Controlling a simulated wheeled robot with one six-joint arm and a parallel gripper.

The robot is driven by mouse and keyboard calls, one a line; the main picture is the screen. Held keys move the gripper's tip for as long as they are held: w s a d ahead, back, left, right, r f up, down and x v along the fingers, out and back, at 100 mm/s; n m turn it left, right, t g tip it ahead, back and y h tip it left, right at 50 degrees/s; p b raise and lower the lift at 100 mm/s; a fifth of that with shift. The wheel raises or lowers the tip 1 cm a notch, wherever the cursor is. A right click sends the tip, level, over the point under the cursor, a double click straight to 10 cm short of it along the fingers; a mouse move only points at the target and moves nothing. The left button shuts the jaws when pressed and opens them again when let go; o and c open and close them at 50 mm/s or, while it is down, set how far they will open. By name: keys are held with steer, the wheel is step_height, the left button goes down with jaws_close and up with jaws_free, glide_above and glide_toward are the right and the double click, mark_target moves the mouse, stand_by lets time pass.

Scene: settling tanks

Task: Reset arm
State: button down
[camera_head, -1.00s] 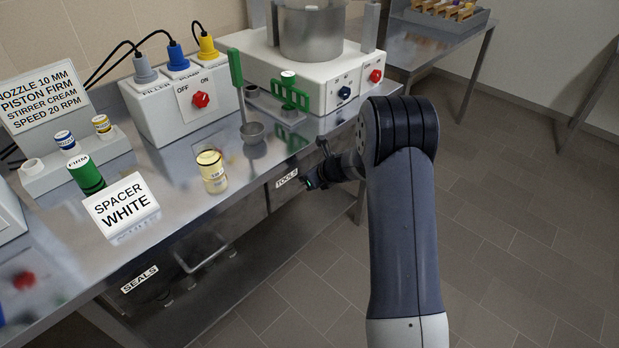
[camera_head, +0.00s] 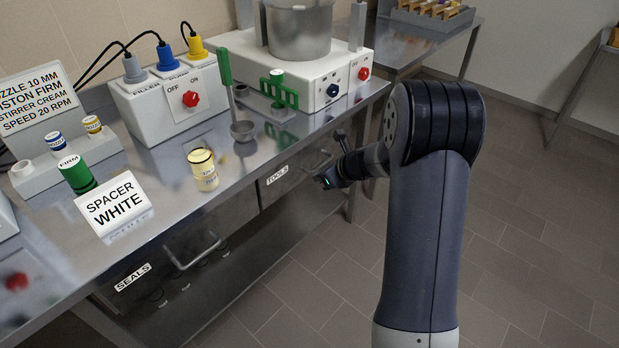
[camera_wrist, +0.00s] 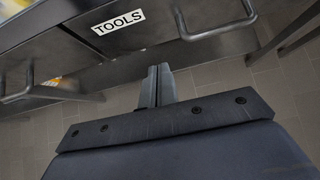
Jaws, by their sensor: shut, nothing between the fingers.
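My gripper (camera_head: 328,181) is in front of the metal bench, to the right of the drawer labelled TOOLS (camera_head: 278,176), and holds nothing. In the wrist view the two fingers of my gripper (camera_wrist: 157,72) are together, pointing towards the underside of the bench. The TOOLS drawer (camera_wrist: 120,60) and its bar handle (camera_wrist: 217,30) show ahead of the fingers, apart from them. My arm is bent, its large upper link standing at the right of the head view.
The bench top (camera_head: 160,215) carries a yellow jar (camera_head: 203,170), a green cylinder (camera_head: 77,174), a SPACER WHITE sign (camera_head: 113,204), a ladle (camera_head: 242,130) and a switch box (camera_head: 172,100). A SEALS drawer (camera_head: 132,277) is at the left. Floor (camera_head: 530,220) at right is clear.

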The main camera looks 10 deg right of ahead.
steer(key=v, duration=0.2)
steer(key=shift+s+d+r, duration=0.1)
steer(key=shift+s+d, duration=0.05)
steer(key=shift+s, duration=0.05)
